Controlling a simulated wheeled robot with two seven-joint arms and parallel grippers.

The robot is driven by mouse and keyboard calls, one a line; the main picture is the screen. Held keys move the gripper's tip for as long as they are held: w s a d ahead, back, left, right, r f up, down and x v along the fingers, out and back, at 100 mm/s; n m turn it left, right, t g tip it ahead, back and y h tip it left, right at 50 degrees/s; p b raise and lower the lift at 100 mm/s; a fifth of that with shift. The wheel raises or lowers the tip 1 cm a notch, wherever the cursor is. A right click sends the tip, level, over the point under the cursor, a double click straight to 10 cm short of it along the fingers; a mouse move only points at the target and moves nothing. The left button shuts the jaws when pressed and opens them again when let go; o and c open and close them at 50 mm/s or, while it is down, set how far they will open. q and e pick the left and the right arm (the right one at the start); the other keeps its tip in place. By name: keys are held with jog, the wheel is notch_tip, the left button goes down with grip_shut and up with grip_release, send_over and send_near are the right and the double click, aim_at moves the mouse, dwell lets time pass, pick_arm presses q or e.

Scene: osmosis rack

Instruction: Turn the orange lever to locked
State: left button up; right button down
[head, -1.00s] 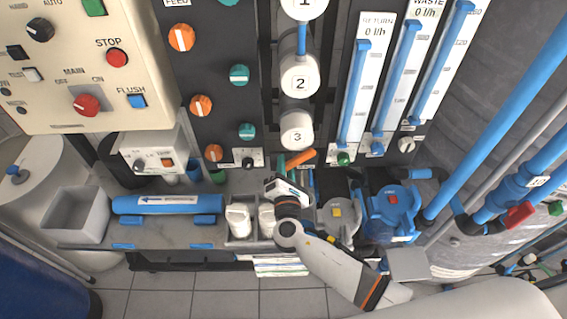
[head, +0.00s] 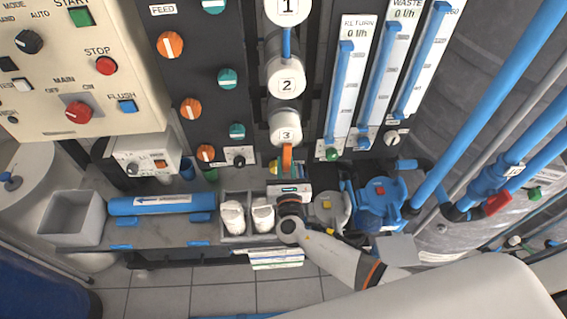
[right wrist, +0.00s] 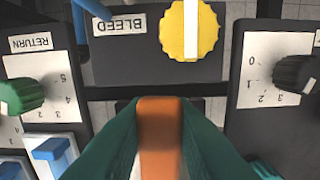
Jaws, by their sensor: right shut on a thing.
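The orange lever (head: 287,157) stands just below the white housing marked 3 in the head view. It points nearly straight up and down in that picture. My right gripper (head: 288,171) is shut on the lever. In the right wrist view the lever (right wrist: 160,135) sits between the two green fingers of the gripper (right wrist: 160,120), which touch its sides. The lever's pivot and any lock marking are hidden or too small to read. My left gripper is not in view.
In the right wrist view a yellow knob (right wrist: 189,30) beside a BLEED label lies just beyond the lever.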

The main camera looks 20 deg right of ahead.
jog(key=shift+s+d+f+n, duration=0.1)
jog(key=shift+n, duration=0.3)
jog(key=c, duration=1.5)
grip_release()
jog(key=shift+s+a+b, duration=0.4)
jog(key=shift+s+b, duration=0.15)
jog(key=shift+s, duration=1.4)
jog(key=shift+s+a+b, duration=0.4)
jog(key=shift+s+b, duration=0.1)
jog(key=shift+s, duration=1.5)
jog(key=shift+s+a+b, duration=0.4)
jog(key=shift+s+b, duration=0.15)
jog(key=shift+s, duration=1.4)
